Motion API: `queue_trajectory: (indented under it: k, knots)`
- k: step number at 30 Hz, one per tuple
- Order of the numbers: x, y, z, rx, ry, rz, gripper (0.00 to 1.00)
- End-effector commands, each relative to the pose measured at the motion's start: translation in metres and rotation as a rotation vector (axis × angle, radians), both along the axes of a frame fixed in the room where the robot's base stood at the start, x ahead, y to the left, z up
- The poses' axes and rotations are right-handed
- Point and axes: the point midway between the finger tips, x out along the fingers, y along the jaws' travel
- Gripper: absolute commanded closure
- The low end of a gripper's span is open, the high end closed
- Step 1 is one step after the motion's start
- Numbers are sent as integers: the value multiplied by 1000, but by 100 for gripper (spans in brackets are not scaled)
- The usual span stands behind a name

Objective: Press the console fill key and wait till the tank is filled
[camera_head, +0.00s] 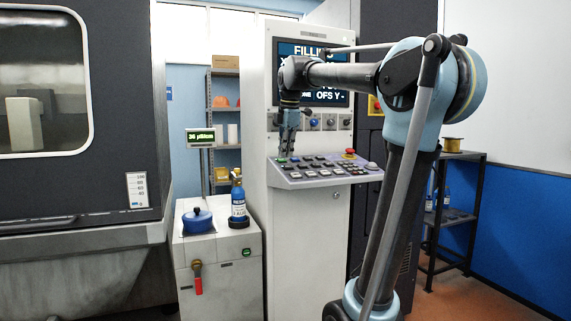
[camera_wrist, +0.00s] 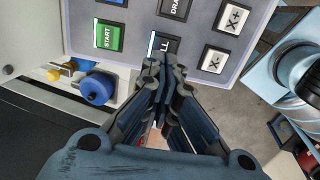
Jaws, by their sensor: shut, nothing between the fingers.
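The console (camera_head: 256,140) stands upright with a sloped key panel (camera_head: 318,182). Its screen (camera_head: 328,90) shows a top line beginning "FILLI", with the rest hidden behind my arm. My gripper (camera_head: 287,152) is shut and empty, pointing down at the left part of the key panel. In the wrist view, its fingertips (camera_wrist: 163,58) lie over the near edge of a dark key (camera_wrist: 166,41) whose visible letters end in "LL". Whether they touch it is hard to tell. A green START key (camera_wrist: 108,36) is left of it. A level scale (camera_head: 137,190) is on the machine's front.
A white cabinet (camera_head: 218,270) left of the console carries a blue cap (camera_head: 198,220), a blue bottle (camera_head: 238,200) and a red-handled valve (camera_head: 197,278). A small display (camera_head: 201,137) reads about 36 µS/cm. A red button (camera_head: 350,152) and the X keys (camera_wrist: 216,60) are also on the panel.

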Motion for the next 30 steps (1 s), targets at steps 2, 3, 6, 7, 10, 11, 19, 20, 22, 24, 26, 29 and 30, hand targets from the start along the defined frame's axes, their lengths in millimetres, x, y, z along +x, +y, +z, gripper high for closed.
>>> queue_trajectory:
  k: [2,3,6,7,10,11,19,20,22,24,26,29,30]
  knots:
    - [-4,-2,16,0,0,-1,100]
    - [-5,-2,24,0,0,-1,100]
    - [-9,-4,43,1,-1,-1,100]
    - [-10,-4,48,1,-1,-1,100]
    - [-13,-4,64,0,-1,0,100]
    - [-14,-4,69,0,-1,0,100]
    - [-19,-6,91,0,-1,0,100]
    - [-19,-6,91,0,-1,0,100]
    - [-19,-6,92,0,-1,0,100]
    - [-19,-6,93,0,-1,0,100]
    - [-19,-6,92,0,-1,0,100]
    - [-19,-6,92,0,-1,0,100]
    - [-19,-6,92,0,-1,0,100]
